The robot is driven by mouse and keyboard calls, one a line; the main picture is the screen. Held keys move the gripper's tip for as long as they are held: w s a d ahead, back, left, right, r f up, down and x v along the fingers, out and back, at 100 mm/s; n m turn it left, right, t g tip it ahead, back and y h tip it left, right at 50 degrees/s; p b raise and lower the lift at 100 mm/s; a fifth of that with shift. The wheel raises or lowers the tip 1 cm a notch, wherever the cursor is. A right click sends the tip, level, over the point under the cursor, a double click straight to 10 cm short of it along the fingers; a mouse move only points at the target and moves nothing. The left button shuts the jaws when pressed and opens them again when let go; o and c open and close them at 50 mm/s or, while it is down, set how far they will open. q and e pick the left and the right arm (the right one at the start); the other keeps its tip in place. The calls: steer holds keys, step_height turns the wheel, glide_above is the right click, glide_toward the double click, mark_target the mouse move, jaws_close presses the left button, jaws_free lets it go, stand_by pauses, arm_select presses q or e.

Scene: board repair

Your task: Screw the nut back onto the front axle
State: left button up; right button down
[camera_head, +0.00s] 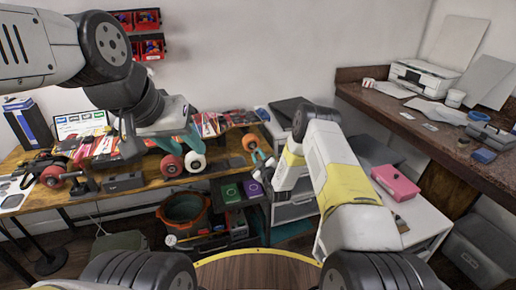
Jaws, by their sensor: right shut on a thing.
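The skateboard is partly visible on the wooden workbench (130,192), with a red wheel (172,166) and a white wheel (195,162) near the bench's middle. My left gripper (178,150) is over these wheels with its teal fingers. Its arm hides part of the board, and I cannot tell whether its jaws are open. An orange wheel (250,142) is at the bench's right end. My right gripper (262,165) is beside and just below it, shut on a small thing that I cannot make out. I cannot make out the nut or the front axle.
Another red wheel (52,176) is at the bench's left end. An orange-rimmed bucket (184,210) stands below the bench. A pink box (396,182) lies on a white cabinet at right. A brown counter (425,128) with a printer (424,76) runs along the right wall.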

steer(key=shift+w, duration=0.1)
stand_by(0.4)
steer(key=shift+w+a, duration=0.1)
steer(key=shift+w, duration=0.3)
steer(key=shift+w, duration=0.15)
stand_by(0.8)
steer(key=shift+w+a, duration=0.2)
steer(key=shift+w, duration=0.25)
steer(key=shift+w, duration=0.15)
stand_by(0.7)
steer(key=shift+w+a, duration=0.2)
steer(key=shift+w, duration=0.2)
steer(key=shift+w+a, duration=0.1)
steer(key=shift+w, duration=0.25)
stand_by(1.9)
